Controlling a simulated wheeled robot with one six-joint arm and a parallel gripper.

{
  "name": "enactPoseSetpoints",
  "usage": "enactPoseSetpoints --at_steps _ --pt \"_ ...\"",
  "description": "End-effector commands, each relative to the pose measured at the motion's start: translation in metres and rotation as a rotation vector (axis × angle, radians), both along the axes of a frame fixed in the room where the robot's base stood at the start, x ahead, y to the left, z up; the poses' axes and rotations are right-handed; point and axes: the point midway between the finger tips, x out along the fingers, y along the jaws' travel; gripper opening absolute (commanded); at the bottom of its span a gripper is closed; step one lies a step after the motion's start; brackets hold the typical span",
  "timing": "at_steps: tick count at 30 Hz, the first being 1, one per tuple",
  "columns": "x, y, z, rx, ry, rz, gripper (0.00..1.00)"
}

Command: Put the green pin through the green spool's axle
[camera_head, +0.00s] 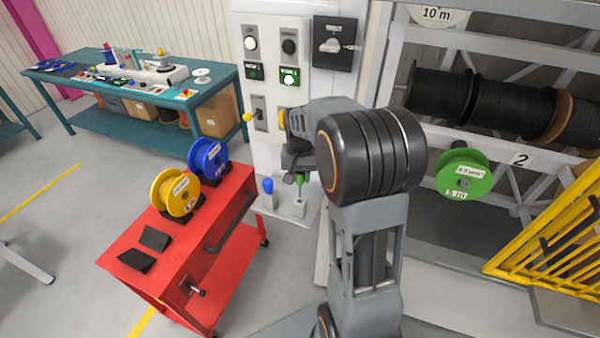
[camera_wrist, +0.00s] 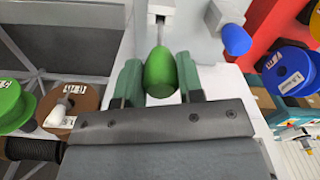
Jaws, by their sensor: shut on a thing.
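The green pin (camera_wrist: 161,72) has a rounded green handle and a thin grey stem. My gripper (camera_wrist: 160,80) is shut on that handle, with one jaw on each side. In the wrist view the stem runs up to a small grey holder block (camera_wrist: 161,7); I cannot tell how deep it sits. In the head view the pin (camera_head: 300,180) shows under my gripper (camera_head: 299,170), above the holder (camera_head: 299,207). The green spool (camera_head: 464,180) hangs on the rack at the right. It also shows at the left edge of the wrist view (camera_wrist: 10,103). Its axle end is not clear.
A blue-handled pin (camera_head: 267,187) stands left of the green one. A red cart (camera_head: 205,245) at the left carries a yellow spool (camera_head: 176,193) and a blue spool (camera_head: 208,158). A yellow barred frame (camera_head: 555,240) stands at the right. Black cable reels (camera_head: 485,103) fill the rack above the green spool.

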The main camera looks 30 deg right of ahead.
Motion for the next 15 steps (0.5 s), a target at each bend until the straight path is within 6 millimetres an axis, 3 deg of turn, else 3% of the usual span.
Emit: enactPoseSetpoints --at_steps 15 --pt "0.000 0.000 -0.042 0.001 0.001 0.001 0.11"
